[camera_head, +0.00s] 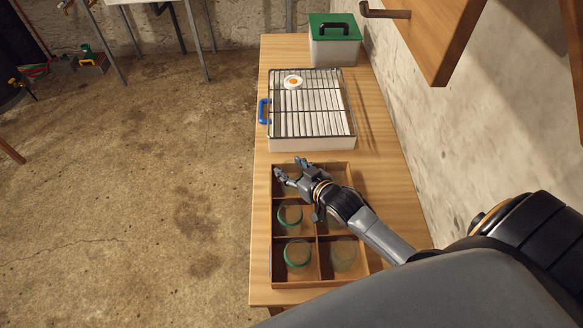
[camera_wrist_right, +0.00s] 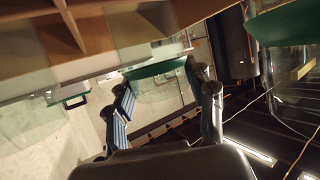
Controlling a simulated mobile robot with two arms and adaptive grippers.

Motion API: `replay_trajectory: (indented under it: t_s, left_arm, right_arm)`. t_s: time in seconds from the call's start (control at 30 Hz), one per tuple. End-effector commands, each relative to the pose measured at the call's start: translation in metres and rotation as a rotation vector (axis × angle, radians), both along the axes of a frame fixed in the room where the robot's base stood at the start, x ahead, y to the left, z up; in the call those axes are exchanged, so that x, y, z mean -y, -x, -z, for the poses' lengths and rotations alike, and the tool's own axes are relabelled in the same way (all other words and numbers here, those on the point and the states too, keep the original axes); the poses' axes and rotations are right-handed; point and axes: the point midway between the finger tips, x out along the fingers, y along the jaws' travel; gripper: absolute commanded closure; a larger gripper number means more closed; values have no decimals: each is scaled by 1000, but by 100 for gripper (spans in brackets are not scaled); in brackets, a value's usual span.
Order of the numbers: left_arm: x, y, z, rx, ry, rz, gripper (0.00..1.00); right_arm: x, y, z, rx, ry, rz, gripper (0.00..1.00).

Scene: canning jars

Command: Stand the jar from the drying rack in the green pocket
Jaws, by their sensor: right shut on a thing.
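My right gripper (camera_head: 289,172) is over the back left pocket of the brown divided crate (camera_head: 274,262). In the right wrist view my right gripper (camera_wrist_right: 166,92) is shut on a clear glass jar with a green lid or rim (camera_wrist_right: 160,67) between its fingers. The held jar is hard to make out in the head view, and I cannot tell whether it touches the crate floor. No pocket is clearly green in the head view. The drying rack (camera_head: 308,137), a wire grid over a pale tray with a blue handle, stands behind the crate and holds no visible jar. My left gripper is not in view.
Jars with green rims stand in the middle left pocket (camera_head: 290,215) and front left pocket (camera_head: 297,254). A clear jar (camera_head: 344,256) stands front right. A fried-egg-like item (camera_head: 292,82) lies on the rack. A green-lidded box (camera_head: 334,50) stands behind; a wall shelf (camera_head: 440,35) overhangs at right.

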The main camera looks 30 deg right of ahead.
Motion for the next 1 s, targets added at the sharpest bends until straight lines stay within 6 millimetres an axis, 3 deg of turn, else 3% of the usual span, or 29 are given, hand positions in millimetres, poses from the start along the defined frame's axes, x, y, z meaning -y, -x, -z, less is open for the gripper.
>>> replay_trajectory:
  t_s: [0.67,0.7,0.8,1.0]
  left_arm:
    - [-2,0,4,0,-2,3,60]
    - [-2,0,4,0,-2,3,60]
    - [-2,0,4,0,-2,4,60]
    - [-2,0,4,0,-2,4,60]
  right_arm:
    - [0,0,8,1,0,0,84]
    - [0,0,8,2,0,0,40]
    - [0,0,8,1,0,0,20]
    - [0,0,8,0,0,0,20]
